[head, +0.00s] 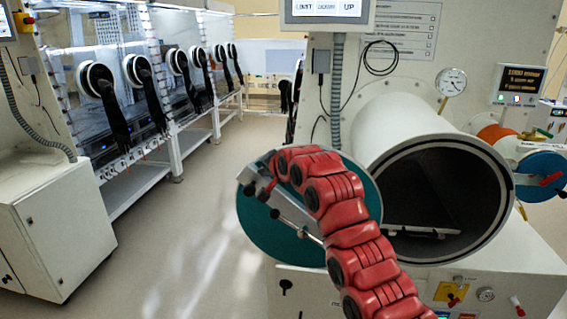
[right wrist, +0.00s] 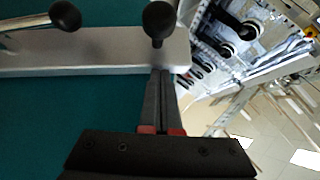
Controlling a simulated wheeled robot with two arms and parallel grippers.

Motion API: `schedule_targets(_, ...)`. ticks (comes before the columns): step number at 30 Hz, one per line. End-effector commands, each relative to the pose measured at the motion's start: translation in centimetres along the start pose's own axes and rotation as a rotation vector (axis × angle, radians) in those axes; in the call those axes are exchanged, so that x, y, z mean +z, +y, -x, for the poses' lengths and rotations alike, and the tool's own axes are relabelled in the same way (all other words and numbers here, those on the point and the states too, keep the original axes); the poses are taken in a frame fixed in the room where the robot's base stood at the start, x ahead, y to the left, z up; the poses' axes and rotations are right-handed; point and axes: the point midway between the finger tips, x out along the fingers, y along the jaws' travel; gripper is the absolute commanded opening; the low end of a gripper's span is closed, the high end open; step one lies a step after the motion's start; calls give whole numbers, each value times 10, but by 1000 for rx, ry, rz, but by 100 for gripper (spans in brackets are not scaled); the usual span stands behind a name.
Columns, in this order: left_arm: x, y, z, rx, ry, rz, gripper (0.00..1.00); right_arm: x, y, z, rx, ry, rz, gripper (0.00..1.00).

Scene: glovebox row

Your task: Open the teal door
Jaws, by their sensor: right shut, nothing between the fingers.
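The round teal door (head: 262,232) stands swung out to the left of the chamber mouth, which is open. The grey bar (head: 288,208) crosses its face, with dark knobs on it. In the right wrist view the teal face (right wrist: 60,110) fills the left side. The bar (right wrist: 100,55) runs across it, with a black knob (right wrist: 158,20) at its right part. My right gripper (right wrist: 161,75) is shut and empty, its tips right at the bar below that knob; contact is unclear. My red right arm covers part of the door in the head view. My left gripper is out of view.
The white cylindrical chamber (head: 400,125) shows a dark interior with a tray (head: 425,231) inside. A smaller blue round cover (head: 541,178) is at the right. Gloveboxes with black gloves (head: 115,118) line the left. The floor aisle (head: 195,210) between is clear.

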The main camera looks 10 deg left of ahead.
Motion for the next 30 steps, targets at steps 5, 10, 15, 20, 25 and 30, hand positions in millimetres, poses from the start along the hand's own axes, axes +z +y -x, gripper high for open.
schedule_targets(5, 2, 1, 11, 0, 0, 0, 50, 31, 4, -30, 2, -4, 0, 0)
schedule_targets(10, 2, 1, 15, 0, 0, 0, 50, 45, 5, -44, -1, -3, -1, 0)
schedule_targets(15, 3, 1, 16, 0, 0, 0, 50, 50, 6, -50, -2, 0, -2, 0)
schedule_targets(20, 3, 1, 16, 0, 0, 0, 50, 50, 6, -51, -1, 0, -3, 0)
schedule_targets(25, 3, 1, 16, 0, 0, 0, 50, 50, 6, -50, -1, 0, -3, 0)
schedule_targets(30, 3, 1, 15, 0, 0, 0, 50, 48, 5, -49, -2, 0, -3, 0)
